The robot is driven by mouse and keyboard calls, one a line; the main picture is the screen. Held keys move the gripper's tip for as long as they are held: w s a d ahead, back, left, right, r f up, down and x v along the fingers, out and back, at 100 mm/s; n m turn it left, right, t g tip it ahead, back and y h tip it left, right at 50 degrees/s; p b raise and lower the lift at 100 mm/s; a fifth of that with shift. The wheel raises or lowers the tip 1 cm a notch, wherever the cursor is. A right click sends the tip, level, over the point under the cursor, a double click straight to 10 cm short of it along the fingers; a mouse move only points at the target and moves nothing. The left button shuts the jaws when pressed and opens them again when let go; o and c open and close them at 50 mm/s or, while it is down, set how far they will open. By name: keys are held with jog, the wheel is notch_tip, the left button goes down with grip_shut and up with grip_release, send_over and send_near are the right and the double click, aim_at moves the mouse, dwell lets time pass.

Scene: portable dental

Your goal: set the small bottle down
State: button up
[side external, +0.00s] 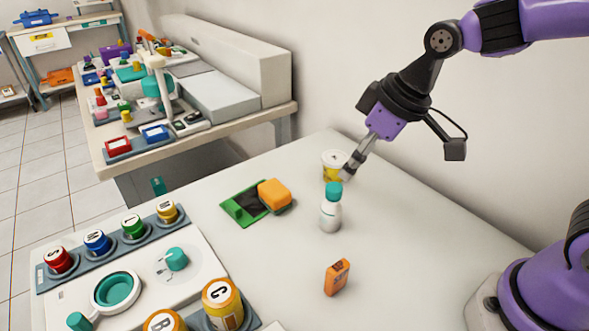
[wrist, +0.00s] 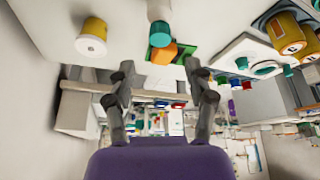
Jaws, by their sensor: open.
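The small bottle (side external: 331,210) is white with a teal cap and stands upright on the table in the side view. In the wrist view its body (wrist: 158,10) is at the top edge, cap pointing down the picture. My gripper (side external: 349,169) is just above and to the right of the cap in the side view, in front of part of a white and yellow tub. In the wrist view my gripper (wrist: 160,78) has its two fingers wide apart with nothing between them. The bottle appears free of the fingers.
The white and yellow tub (side external: 331,160) stands behind the bottle. An orange block (side external: 274,194) rests by a green-edged dark tray (side external: 239,209). A white panel with labelled jars (side external: 132,225) fills the left; the table's right side is clear.

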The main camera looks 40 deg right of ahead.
jog(key=s+d+r+m+t+h, duration=0.1)
jog(key=s+d+m, duration=0.3)
jog(key=s, duration=0.5)
jog(key=shift+d+r+m+h, duration=0.3)
jog(key=shift+d+r+h, duration=0.1)
jog(key=shift+d+r, duration=0.65)
jog(key=shift+w+d+f, duration=0.1)
jog(key=shift+f, duration=0.05)
